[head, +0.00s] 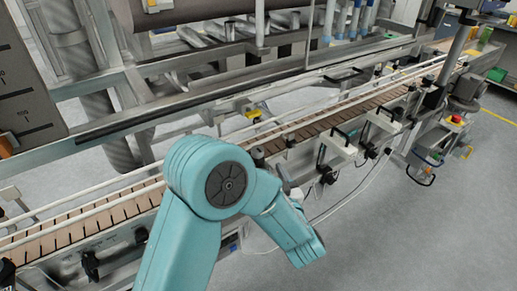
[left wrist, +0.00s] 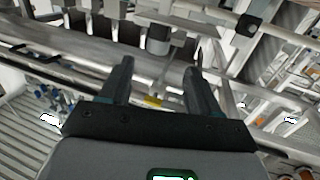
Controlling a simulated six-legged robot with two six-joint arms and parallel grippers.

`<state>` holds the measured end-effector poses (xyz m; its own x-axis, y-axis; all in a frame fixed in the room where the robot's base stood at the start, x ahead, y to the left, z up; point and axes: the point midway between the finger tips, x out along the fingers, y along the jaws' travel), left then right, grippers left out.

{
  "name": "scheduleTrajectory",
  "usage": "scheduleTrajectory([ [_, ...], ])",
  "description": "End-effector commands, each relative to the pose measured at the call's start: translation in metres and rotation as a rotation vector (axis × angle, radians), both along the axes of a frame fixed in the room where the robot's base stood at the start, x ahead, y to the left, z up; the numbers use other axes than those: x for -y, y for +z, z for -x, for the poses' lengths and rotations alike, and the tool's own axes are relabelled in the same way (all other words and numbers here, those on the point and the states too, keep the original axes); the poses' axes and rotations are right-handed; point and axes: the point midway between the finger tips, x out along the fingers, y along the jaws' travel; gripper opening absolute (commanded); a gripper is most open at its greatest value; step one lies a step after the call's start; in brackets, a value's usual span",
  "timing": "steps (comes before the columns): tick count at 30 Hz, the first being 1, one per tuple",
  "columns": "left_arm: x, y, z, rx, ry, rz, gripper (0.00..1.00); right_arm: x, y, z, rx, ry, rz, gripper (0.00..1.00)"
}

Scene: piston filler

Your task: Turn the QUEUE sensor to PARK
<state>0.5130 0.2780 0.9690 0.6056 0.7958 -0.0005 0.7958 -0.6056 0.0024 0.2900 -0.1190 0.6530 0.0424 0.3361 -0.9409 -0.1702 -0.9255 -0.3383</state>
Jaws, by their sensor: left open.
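No QUEUE or PARK label can be read, so I cannot tell which part is the QUEUE sensor. Small bracketed devices (head: 335,150) sit along the conveyor's near side in the head view, and a small dark cylinder (head: 258,157) stands at the rail just beyond my arm. My left gripper (left wrist: 158,72) shows in the left wrist view with its two dark fingers apart and nothing between them. A grey block (left wrist: 158,40) on a rail and a black knob (left wrist: 248,25) appear beyond the fingertips. In the head view my teal left arm hides part of the conveyor. My right gripper is out of view.
The slatted conveyor (head: 345,112) with pale guide rails runs diagonally from lower left to upper right. A metal machine frame (head: 200,100) stands behind it. A box with a red button (head: 455,121) is at the right. Grey floor (head: 450,220) is clear at lower right.

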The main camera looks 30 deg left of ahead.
Motion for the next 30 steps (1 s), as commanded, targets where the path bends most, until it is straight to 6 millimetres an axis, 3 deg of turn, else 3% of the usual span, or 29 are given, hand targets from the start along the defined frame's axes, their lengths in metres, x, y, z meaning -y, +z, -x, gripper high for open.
scheduleTrajectory([
  [6, -0.042, 0.001, -0.033, -0.001, 0.003, -0.001, 0.62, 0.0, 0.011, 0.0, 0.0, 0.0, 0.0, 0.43],
  [12, -0.066, 0.001, -0.055, -0.001, -0.001, -0.001, 0.62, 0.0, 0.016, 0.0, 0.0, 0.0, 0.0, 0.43],
  [25, -0.076, -0.001, -0.064, -0.001, -0.004, -0.001, 0.62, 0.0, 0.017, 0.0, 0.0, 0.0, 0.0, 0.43],
  [26, -0.076, -0.001, -0.064, -0.001, -0.004, -0.001, 0.56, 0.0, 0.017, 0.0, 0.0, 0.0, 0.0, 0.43],
  [30, -0.075, -0.001, -0.063, -0.001, -0.004, -0.001, 0.11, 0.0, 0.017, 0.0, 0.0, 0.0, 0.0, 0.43],
])
